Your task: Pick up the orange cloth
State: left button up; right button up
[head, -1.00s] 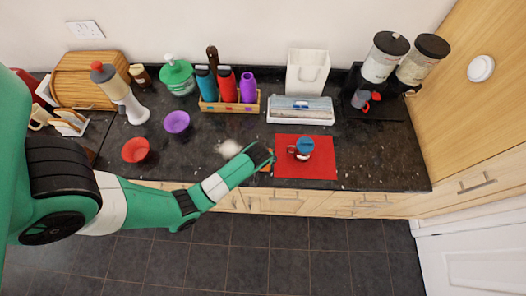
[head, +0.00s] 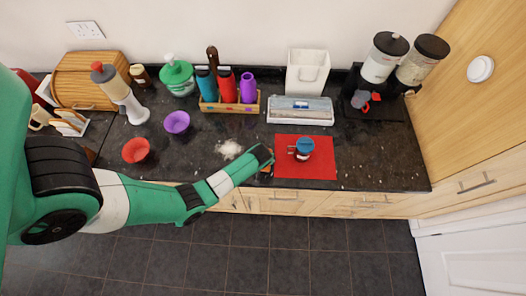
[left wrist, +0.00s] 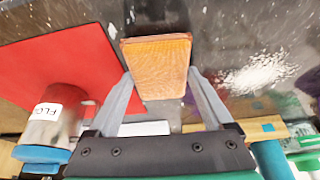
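The orange cloth (left wrist: 158,66) is a small, flat, folded rectangle on the dark counter. In the left wrist view it lies between the two fingers of my left gripper (left wrist: 160,74), which are spread to about its width. A firm grip on it is not visible. In the head view my left gripper (head: 265,158) is low over the counter's front edge, and only a sliver of the cloth (head: 267,168) shows under it. My right gripper is not in view.
A red mat (head: 321,158) with a blue-lidded jar (head: 304,149) lies just right of the cloth. Red (head: 136,150) and purple (head: 177,122) bowls stand farther left, and a bottle crate (head: 230,106) behind.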

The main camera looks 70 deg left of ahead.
pick_arm(q)
jog(key=c, duration=0.8)
jog(key=shift+r, duration=0.1)
jog(key=shift+r, duration=0.3)
notch_tip(320, 180, up, 3)
jog(key=shift+d+f, duration=0.1)
jog(key=s+d+r, duration=0.4)
jog(key=d, duration=0.1)
jog(key=s+d+r, duration=0.5)
jog(key=shift+s+d+r, duration=0.15)
jog(key=shift+r, duration=0.15)
